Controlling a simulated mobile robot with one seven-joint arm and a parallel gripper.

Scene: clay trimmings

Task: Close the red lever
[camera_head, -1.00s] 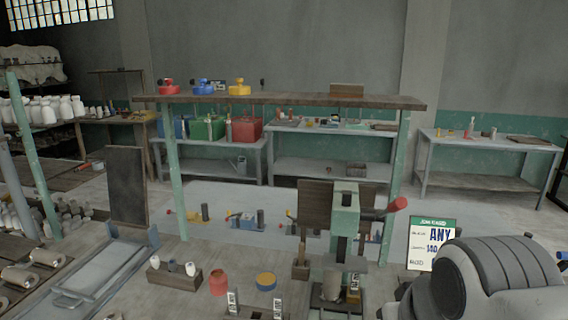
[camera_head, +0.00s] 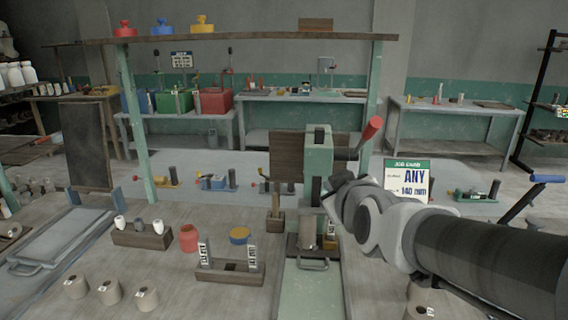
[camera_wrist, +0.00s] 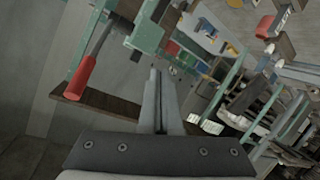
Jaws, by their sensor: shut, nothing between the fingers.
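A green press (camera_head: 318,165) stands on the worktable with a red-handled lever (camera_head: 371,128) slanting up and to the right from its head. In the wrist view the red handle (camera_wrist: 82,77) lies left of my fingers, apart from them, with the green press body behind. My gripper (camera_wrist: 155,73) is shut and empty. In the head view my arm reaches in from the right and its end is close to the press, below the red handle; the fingertips are hard to make out there.
A job card (camera_head: 407,180) stands right of the press. A wooden holder (camera_head: 230,272), a red jar (camera_head: 189,238) and small clay pieces lie to the left. A shelf (camera_head: 230,40) spans the table's back. A red box (camera_head: 212,101) sits on a bench behind.

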